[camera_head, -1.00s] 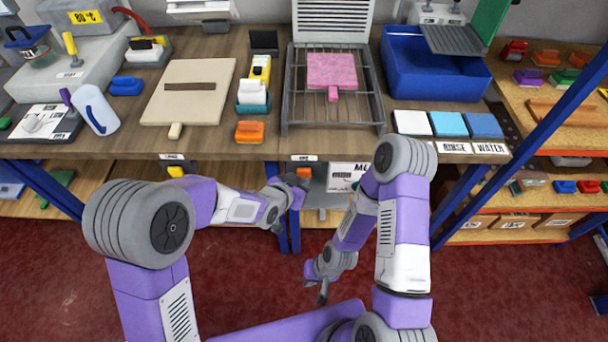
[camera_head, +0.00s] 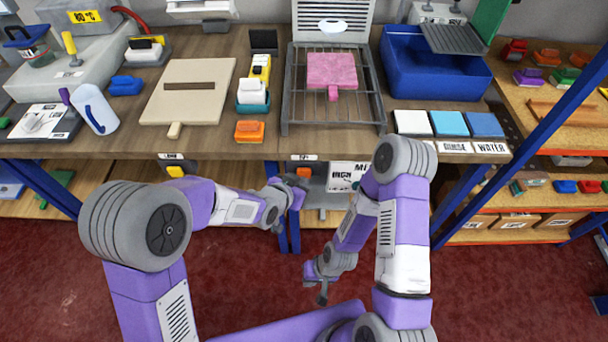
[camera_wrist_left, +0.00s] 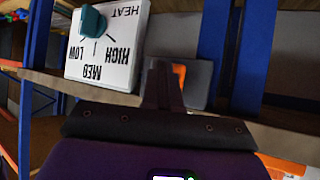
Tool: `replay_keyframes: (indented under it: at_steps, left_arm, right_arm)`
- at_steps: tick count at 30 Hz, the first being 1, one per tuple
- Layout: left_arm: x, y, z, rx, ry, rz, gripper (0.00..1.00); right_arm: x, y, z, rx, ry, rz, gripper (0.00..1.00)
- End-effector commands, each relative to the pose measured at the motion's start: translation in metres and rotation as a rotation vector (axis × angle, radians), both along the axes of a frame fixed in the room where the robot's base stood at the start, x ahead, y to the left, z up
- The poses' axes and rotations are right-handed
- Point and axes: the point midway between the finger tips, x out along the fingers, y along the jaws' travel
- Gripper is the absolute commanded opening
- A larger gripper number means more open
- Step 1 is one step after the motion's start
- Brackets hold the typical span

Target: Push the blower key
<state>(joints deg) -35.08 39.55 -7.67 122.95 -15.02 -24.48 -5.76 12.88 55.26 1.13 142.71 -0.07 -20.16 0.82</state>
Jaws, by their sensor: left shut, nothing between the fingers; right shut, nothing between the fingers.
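An orange key (camera_head: 303,172) sits in a grey housing under the front edge of the bench, below a small white label too small to read. In the left wrist view the orange key (camera_wrist_left: 180,72) is partly hidden behind my fingers. My left gripper (camera_head: 304,184) is shut and empty, right in front of that key; I cannot tell whether it touches. It also shows in the left wrist view (camera_wrist_left: 162,82). My right gripper (camera_head: 322,294) is shut and empty, low over the red floor. A white oval (camera_head: 333,26) shows on the slatted panel behind the wire rack.
A heat dial box (camera_wrist_left: 107,45) with a teal knob is beside the key. A yellow key (camera_head: 176,171) is farther left under the bench. A pink piece (camera_head: 331,70) lies on the wire rack (camera_head: 365,92). Blue bench legs (camera_head: 455,208) stand at right.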

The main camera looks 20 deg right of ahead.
Motion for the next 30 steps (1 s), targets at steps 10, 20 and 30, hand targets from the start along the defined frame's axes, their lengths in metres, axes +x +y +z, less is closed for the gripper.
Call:
replay_keyframes:
  at_steps: [10, 20, 30]
  left_arm:
    - [-0.010, 0.003, 0.000, 0.000, 0.000, 0.000, 0.00]
    - [-0.023, 0.006, -0.001, 0.000, 0.000, -0.001, 0.00]
    - [-0.054, 0.015, -0.001, 0.001, -0.001, -0.002, 0.00]
  right_arm:
    - [0.000, 0.000, -0.004, 0.000, 0.000, 0.000, 0.00]
    - [0.000, 0.000, -0.009, 0.000, 0.000, 0.000, 0.00]
    - [0.000, 0.000, -0.017, 0.000, 0.000, 0.000, 0.00]
